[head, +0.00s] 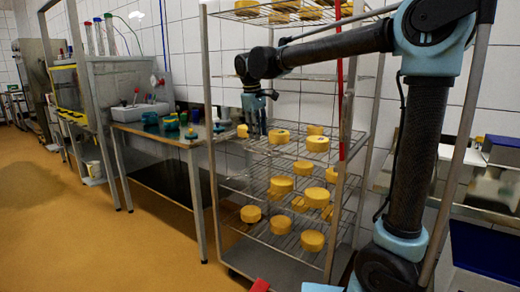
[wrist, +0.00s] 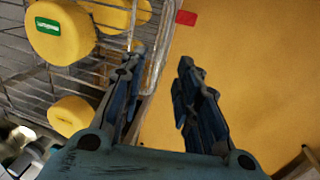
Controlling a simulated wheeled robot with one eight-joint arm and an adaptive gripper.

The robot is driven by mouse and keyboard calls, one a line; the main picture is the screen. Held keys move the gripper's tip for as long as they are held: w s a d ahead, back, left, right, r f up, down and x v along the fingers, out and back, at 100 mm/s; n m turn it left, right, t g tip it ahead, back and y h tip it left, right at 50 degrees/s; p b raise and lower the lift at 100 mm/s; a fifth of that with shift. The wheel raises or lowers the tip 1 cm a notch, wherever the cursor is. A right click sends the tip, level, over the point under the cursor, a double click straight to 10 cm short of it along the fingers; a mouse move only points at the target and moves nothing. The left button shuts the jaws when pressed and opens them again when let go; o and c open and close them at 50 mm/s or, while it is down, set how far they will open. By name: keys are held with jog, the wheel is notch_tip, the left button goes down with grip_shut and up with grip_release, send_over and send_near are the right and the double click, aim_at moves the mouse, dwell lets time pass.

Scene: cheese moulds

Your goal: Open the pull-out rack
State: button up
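The rack (head: 209,110) is a tall metal frame with several wire shelves bearing yellow cheese wheels. The pull-out shelf cannot be told from the others. My gripper (head: 256,130) points down at the left part of the rack, just above a middle wire shelf (head: 262,146). In the wrist view, my gripper (wrist: 158,66) is open, with a clear gap between its two fingers. A metal wire shelf edge (wrist: 157,62) runs between the fingertips, nearer the left finger. Whether either finger touches it cannot be told.
Cheese wheels (head: 279,136) sit close to the right of my gripper. A table (head: 160,132) with green items stands left of the rack. The orange floor (head: 90,225) in front is clear.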

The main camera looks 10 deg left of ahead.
aim_at(260, 147)
jog(key=f, duration=0.2)
jog(key=w+f, duration=0.1)
jog(key=f, duration=0.4)
jog(key=shift+w+d, duration=0.15)
jog(key=shift+d, duration=0.1)
grip_shut()
